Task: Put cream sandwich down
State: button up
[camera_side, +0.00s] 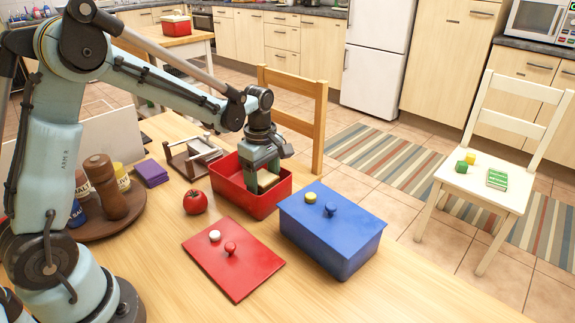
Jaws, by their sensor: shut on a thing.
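My gripper (264,178) points down over the open red box (262,207) and is shut on the cream sandwich (268,180). The sandwich is a pale block with its top partly covered by the fingers. It is at about the height of the box rim, within the box's outline. I cannot tell whether it touches the box floor, because the front wall hides the lower part of the inside.
A red lid (233,262) lies flat on the table in front. A closed blue box (330,235) stands to the right, near the red box. A tomato (195,202), a slatted rack (192,158) and a round tray of jars (128,215) are left. A chair back (318,110) rises behind.

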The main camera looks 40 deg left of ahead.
jog(key=shift+f, duration=1.65)
jog(key=shift+f, duration=0.2)
jog(key=o, duration=0.8)
jog(key=shift+r, duration=0.2)
